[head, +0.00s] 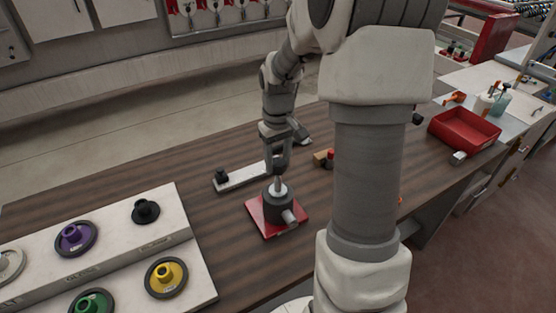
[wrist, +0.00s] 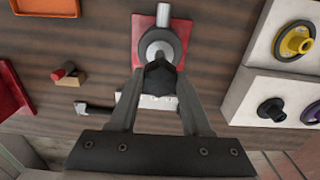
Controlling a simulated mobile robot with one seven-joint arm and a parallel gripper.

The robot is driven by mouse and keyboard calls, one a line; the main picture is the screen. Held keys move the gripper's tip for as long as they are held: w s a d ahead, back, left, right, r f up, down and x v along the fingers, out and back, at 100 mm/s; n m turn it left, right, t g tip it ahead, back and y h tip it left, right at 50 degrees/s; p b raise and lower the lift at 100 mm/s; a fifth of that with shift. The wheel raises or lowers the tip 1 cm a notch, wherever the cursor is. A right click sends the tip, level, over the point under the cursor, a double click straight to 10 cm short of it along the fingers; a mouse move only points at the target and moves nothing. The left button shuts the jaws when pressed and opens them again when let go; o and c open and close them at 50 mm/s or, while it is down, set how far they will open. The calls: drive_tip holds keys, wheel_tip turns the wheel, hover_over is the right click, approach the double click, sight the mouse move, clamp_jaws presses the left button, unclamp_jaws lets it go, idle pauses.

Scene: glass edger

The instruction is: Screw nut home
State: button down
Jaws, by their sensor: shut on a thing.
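A fixture with a dark round body (head: 279,207) stands on a red base plate (head: 254,214) on the wooden bench. A pale ring and a thin upright spindle (head: 278,184) show on its top, and a silver stub sticks out of its side. My gripper (head: 278,168) points down just above it. In the wrist view my gripper (wrist: 158,82) is shut on a dark nut (wrist: 160,76), next to the fixture's grey ring (wrist: 157,45). The fingers hide the nut in the head view. I cannot tell whether the nut touches the spindle.
A pale bar (head: 243,177) with a black knob lies behind the fixture. A pale stepped rack (head: 95,251) with coloured wheels stands at the left. A wooden block with a red piece (head: 325,157) lies to the right, a red bin (head: 465,129) farther right. Bench in front is clear.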

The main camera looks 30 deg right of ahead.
drive_tip(key=shift+f+b, duration=0.9)
drive_tip(key=shift+f, duration=0.4)
